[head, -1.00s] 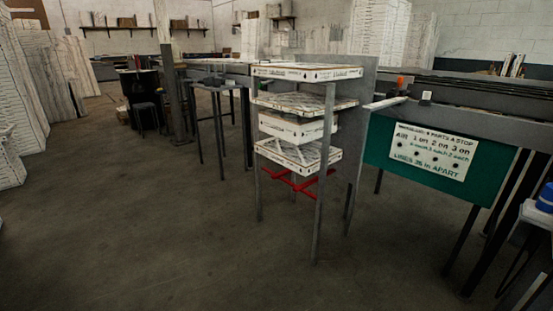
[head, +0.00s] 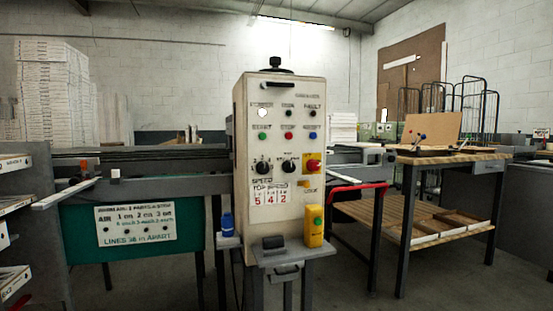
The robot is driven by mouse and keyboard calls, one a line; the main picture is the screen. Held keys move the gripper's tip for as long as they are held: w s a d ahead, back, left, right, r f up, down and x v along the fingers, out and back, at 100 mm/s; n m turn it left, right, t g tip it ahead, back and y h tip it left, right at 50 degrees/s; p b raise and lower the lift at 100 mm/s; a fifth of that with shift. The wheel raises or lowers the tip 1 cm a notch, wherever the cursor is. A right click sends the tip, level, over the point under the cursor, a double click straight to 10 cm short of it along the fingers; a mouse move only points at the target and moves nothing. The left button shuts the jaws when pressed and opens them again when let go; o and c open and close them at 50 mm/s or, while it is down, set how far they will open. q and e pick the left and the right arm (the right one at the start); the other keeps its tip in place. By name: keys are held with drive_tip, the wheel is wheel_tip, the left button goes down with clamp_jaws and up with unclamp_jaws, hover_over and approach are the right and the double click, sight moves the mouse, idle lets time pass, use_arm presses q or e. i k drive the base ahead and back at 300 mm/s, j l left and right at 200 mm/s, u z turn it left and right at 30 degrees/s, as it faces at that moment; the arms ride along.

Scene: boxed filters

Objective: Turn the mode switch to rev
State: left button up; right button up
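A pale upright control cabinet (head: 288,150) stands in the middle of the head view. Two black rotary switches sit side by side on its face, a left one (head: 263,167) and a right one (head: 289,166). Their labels are too small to read, so I cannot tell which is the mode switch or where it points. A red knob on a yellow plate (head: 313,166) is to their right. Rows of lamps and green, red and blue buttons are above. Neither of my grippers is in view.
A conveyor with a green panel (head: 80,232) is at left. A wooden-topped table (head: 455,157) is at right. Bare floor shows between.

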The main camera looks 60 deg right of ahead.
sight(288, 167)
drive_tip(key=z, duration=1.95)
